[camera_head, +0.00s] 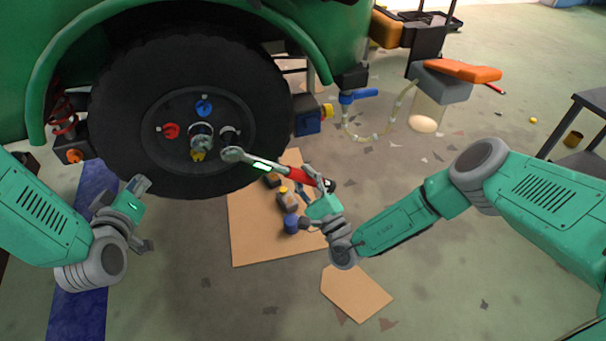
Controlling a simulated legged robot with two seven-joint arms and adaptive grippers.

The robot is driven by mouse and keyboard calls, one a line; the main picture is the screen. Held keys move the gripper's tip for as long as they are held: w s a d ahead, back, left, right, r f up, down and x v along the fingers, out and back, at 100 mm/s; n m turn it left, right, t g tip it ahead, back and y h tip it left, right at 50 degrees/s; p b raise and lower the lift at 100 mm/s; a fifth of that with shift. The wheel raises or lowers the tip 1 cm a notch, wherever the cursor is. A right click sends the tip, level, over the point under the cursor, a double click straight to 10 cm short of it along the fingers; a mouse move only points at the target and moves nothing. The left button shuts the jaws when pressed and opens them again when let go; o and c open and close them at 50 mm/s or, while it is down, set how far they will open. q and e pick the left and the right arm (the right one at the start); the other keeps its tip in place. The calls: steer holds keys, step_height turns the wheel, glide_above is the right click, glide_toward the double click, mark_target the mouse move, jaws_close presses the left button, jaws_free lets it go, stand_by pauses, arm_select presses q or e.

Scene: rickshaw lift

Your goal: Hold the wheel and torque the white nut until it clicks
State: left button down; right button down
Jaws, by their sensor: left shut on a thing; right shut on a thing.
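The black wheel (118,128) is mounted on the green vehicle, with a dark hub carrying a blue nut (204,107), a red nut (170,131) and a yellow nut (198,155). My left gripper (136,190) is at the tyre's lower left edge, shut on the wheel. My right gripper (322,194) is shut on the torque wrench (272,168), by its red and black handle. The wrench reaches up and left, its round head in front of the hub's right side, by a grey socket-like piece (229,136). I cannot make out the white nut there.
Cardboard (255,237) lies on the floor below the wheel, with small dark and blue items on it. A dark table (590,105) stands at the right edge.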

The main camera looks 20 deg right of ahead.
mark_target(304, 179)
steer(key=shift+s, duration=0.2)
steer(key=shift+s+r, duration=0.15)
steer(key=shift+s, duration=1.6)
steer(key=s, duration=0.6)
steer(key=shift+s+d, duration=0.2)
steer(key=shift+s, duration=0.2)
